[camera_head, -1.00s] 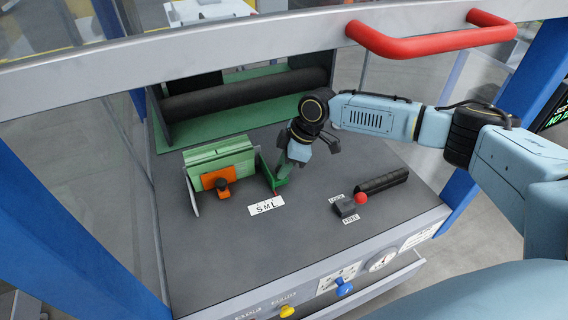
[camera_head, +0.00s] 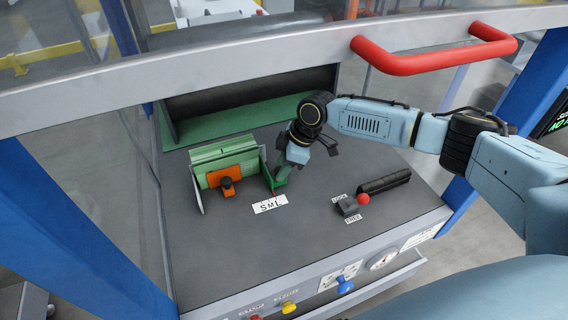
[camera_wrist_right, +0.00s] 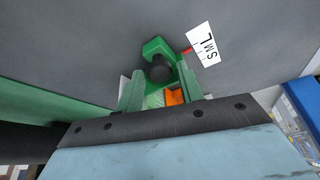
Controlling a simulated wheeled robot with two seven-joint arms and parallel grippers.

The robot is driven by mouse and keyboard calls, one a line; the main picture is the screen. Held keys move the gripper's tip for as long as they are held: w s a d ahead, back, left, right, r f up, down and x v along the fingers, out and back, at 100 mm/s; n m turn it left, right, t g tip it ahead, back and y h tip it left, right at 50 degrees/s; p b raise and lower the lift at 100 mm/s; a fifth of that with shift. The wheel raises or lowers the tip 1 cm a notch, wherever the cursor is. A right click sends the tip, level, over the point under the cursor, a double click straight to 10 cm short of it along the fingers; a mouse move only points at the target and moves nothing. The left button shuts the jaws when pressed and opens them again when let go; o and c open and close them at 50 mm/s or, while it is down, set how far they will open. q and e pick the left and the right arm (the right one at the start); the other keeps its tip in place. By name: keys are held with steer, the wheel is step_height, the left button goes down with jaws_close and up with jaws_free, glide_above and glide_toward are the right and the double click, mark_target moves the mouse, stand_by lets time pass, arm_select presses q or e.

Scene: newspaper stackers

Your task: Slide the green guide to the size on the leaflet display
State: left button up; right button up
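The green guide (camera_head: 267,172) stands upright just right of the green leaflet stack (camera_head: 225,156) on the dark deck. Its black knob (camera_wrist_right: 160,68) shows in the right wrist view. A small red pointer (camera_wrist_right: 187,50) on the guide touches the edge of the white S M L label (camera_head: 270,203); its exact mark is hard to read. My right gripper (camera_head: 284,175) is at the guide from the right. In the wrist view its fingers (camera_wrist_right: 160,88) stand apart on both sides of the knob, with small gaps showing. The leaflet display's size is not readable. My left gripper is out of view.
An orange piece with a dark knob (camera_head: 228,184) is at the stack's front. A red-ball lever (camera_head: 362,199) sits by LOCK and FREE labels at the right. A red handle (camera_head: 432,58) is on the frame above. A dark screen (camera_head: 557,117) is cut off at right.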

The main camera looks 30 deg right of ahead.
steer(key=shift+o, duration=1.1)
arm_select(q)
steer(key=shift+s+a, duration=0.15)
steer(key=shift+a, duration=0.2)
arm_select(e)
steer(key=shift+r, duration=0.15)
arm_select(q)
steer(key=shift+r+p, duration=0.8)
steer(key=shift+p, duration=0.05)
arm_select(e)
steer(key=v, duration=1.3)
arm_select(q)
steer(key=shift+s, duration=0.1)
arm_select(e)
steer(key=shift+d, duration=0.1)
